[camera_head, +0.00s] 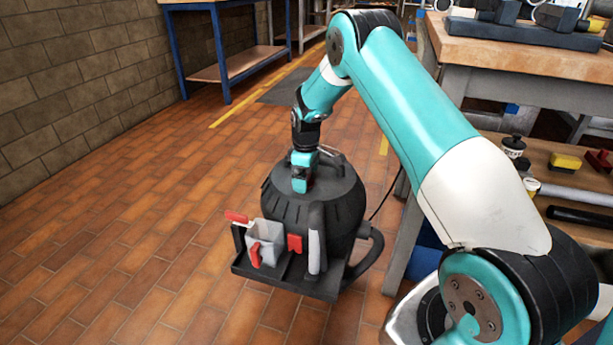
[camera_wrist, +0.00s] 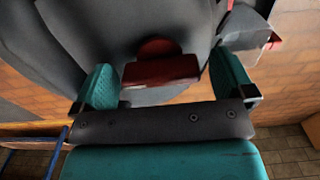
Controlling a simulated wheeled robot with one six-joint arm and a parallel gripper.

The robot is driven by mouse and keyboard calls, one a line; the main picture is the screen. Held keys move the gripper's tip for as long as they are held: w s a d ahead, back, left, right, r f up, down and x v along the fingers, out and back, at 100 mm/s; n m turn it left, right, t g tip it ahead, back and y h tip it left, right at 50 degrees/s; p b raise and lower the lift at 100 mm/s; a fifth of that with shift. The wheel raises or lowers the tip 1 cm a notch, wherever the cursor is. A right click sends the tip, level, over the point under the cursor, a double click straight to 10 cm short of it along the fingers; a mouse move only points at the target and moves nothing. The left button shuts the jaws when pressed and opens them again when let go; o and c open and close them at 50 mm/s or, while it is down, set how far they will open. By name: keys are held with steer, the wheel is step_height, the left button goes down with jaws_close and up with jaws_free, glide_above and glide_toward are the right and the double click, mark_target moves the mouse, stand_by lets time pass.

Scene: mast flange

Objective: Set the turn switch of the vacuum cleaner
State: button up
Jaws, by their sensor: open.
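The vacuum cleaner (camera_head: 335,205) is a dark, ribbed drum on a flat base on the tiled floor. My gripper (camera_head: 300,184) is at its upper front, pointing down close to the body. In the wrist view my gripper (camera_wrist: 164,80) is open, with one teal finger on each side of a dark red turn switch (camera_wrist: 160,68). The switch has a round part and a straight bar. Gaps show between bar and fingers. A red part (camera_head: 294,243) shows low on the cleaner's front in the head view; I cannot tell whether it is the same switch.
A grey box (camera_head: 266,238) with red parts sits on the cleaner's base at the front left. A dark hose or handle loop (camera_head: 372,255) is at its right. A workbench (camera_head: 505,55) with a lower shelf stands at the right. The floor at left is clear.

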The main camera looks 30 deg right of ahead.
steer(key=c, duration=0.9)
steer(key=shift+r+m+p, duration=0.15)
steer(key=shift+m+p, duration=0.15)
steer(key=shift+p, duration=0.1)
steer(key=m+p, duration=0.2)
steer(key=shift+r+m+p, duration=0.1)
steer(key=shift+m+p, duration=0.2)
steer(key=shift+p, duration=0.1)
steer(key=m+p, duration=0.3)
steer(key=m, duration=0.2)
steer(key=m+p, duration=0.2)
steer(key=m, duration=0.3)
steer(key=m+p, duration=0.1)
steer(key=m, duration=0.3)
steer(key=shift+w+m, duration=0.1)
steer(key=shift+m, duration=0.2)
